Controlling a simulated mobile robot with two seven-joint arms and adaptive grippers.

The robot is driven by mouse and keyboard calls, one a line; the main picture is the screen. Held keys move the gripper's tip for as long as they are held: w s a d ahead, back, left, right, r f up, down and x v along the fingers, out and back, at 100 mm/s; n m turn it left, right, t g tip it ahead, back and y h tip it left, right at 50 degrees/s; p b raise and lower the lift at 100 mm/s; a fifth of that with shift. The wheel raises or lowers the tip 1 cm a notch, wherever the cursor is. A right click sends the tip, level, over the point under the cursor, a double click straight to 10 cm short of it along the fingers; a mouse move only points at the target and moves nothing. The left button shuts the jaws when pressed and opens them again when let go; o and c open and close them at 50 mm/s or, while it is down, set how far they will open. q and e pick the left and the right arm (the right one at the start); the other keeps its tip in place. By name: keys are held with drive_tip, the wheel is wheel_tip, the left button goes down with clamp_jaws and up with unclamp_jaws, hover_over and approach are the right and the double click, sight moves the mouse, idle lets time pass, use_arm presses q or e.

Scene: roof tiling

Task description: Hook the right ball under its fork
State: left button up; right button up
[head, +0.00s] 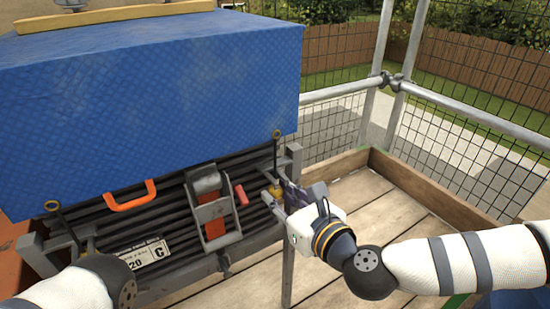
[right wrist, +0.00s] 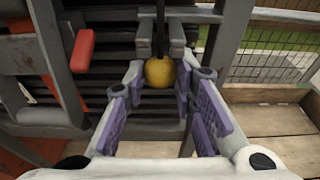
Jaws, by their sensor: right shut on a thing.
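The right ball (right wrist: 159,72) is yellow and hangs on a dark cord with a ring (head: 276,134) at its top. My right gripper (right wrist: 159,88) is shut on the ball, with its purple pads on either side. The right fork (right wrist: 178,34) is grey metal, just above the ball in the right wrist view. The cord runs up between its prongs. I cannot tell whether the ball touches the fork's underside. In the head view my right gripper (head: 278,192) partly hides the ball.
A blue tarp-covered load (head: 150,95) stands above the dark slatted rack. An orange handle (head: 130,197), a grey latch (head: 210,210) with a red grip (head: 241,195) and a second ring and cord (head: 52,207) are to the left. Wooden decking and mesh fencing lie right.

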drive_tip(key=shift+r+p, duration=0.4)
drive_tip(key=shift+r, duration=0.3)
drive_tip(key=shift+w+r, duration=0.1)
drive_tip(key=shift+r, duration=0.2)
drive_tip(key=shift+f, duration=0.35)
drive_tip(key=o, duration=1.4)
drive_tip(key=shift+s+d, duration=0.1)
drive_tip(key=shift+s, duration=0.1)
drive_tip(key=shift+o, duration=0.2)
drive_tip(key=s+d+f, duration=0.1)
drive_tip(key=s+d, duration=0.3)
drive_tip(key=s, duration=0.1)
drive_tip(key=shift+s, duration=0.35)
